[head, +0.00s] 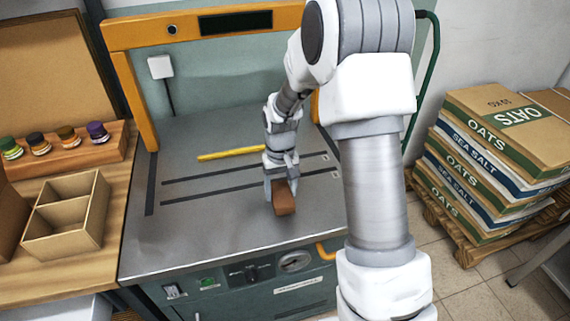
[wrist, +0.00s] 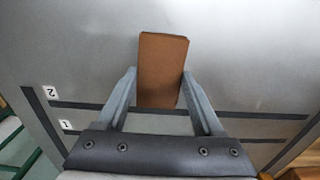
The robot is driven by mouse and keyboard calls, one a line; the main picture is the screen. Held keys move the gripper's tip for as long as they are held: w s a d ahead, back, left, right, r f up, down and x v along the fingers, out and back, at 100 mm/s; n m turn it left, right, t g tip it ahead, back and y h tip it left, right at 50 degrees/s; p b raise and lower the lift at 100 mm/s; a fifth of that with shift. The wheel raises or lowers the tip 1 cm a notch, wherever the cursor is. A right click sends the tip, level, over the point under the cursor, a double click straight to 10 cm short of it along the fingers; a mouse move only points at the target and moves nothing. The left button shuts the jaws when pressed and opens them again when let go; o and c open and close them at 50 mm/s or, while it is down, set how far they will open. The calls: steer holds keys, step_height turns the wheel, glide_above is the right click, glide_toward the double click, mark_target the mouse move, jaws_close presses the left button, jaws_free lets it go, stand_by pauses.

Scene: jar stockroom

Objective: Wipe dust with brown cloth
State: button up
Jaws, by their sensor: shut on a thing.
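The brown cloth (wrist: 161,68) is a folded, block-like piece in the wrist view, and it also shows in the head view (head: 284,197). My gripper (wrist: 159,88) is shut on it, with one finger on each side. In the head view my gripper (head: 281,180) points down over the grey metal top (head: 200,232), near its front half. The cloth is at or just above this surface; I cannot tell if it touches. I cannot make out any dust patch on the surface.
A yellow rod (head: 231,153) lies behind my gripper. Dark stripes cross the top. An orange frame (head: 125,85) stands around the back. At left are a jar rack (head: 85,150) and a divided box (head: 66,225). Stacked sacks (head: 490,160) stand at right. The front metal top is clear.

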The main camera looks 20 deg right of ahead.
steer(key=r, duration=0.2)
steer(key=r+p, duration=0.1)
steer(key=shift+a, duration=0.25)
steer(key=shift+r+p, duration=1.6)
steer(key=shift+r, duration=0.6)
